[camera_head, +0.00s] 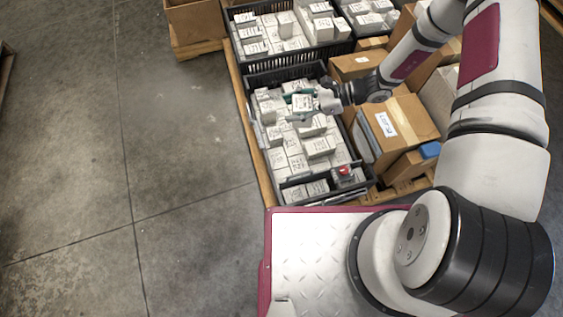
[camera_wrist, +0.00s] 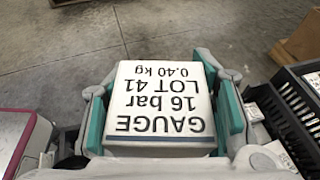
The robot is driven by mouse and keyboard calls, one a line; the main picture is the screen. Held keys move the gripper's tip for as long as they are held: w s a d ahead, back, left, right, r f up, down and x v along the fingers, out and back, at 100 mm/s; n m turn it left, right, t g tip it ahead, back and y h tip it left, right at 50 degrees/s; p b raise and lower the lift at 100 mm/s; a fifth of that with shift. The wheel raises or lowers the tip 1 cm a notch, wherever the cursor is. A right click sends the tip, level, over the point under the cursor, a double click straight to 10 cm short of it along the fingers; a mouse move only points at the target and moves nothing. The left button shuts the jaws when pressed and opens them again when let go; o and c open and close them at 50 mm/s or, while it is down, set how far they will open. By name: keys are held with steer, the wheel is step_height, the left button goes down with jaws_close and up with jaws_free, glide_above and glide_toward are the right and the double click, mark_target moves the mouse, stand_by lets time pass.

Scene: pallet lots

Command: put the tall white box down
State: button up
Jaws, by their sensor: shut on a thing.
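The white box (camera_wrist: 162,105) fills the middle of the wrist view, its top printed "GAUGE 16 bar LOT 41 0.40 kg". My gripper (camera_head: 303,103) is shut on it, with one teal-lined finger on each side. In the head view the held box (camera_head: 302,103) is over the near black crate (camera_head: 257,142), which holds many similar white boxes (camera_head: 297,163). I cannot tell how far the held box is above those boxes. Its lower part is hidden in the wrist view.
Another black crate (camera_head: 290,63) with white boxes stands behind. Brown cartons (camera_head: 403,122) stand to the right on the wooden pallet (camera_head: 247,112). A small red-topped object (camera_head: 344,172) is at the near crate's front end.

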steer(key=s+a+f+n+g+b, duration=0.1)
steer(key=a+f+b, duration=0.2)
steer(key=f, duration=0.6)
steer(key=s+a+f+n+g+b, duration=0.1)
steer(key=a+f+g+b, duration=0.1)
steer(key=f+b, duration=0.4)
step_height(320, 180, down, 3)
steer(key=shift+a+f+n+b, duration=0.2)
steer(key=shift+a+n+b, duration=0.2)
steer(key=shift+a, duration=0.3)
steer(key=shift+g+h, duration=0.3)
step_height(320, 180, down, 10)
steer(key=b, duration=0.4)
steer(key=shift+s, duration=0.15)
jaws_close()
steer(key=shift+f+b, duration=0.15)
steer(key=shift+b, duration=0.15)
steer(key=o, duration=1.9)
jaws_free()
steer(key=shift+d+r, duration=0.1)
steer(key=shift+r, duration=0.15)
steer(key=p+v, duration=0.2)
steer(key=v, duration=0.5)
steer(key=shift+d, duration=0.15)
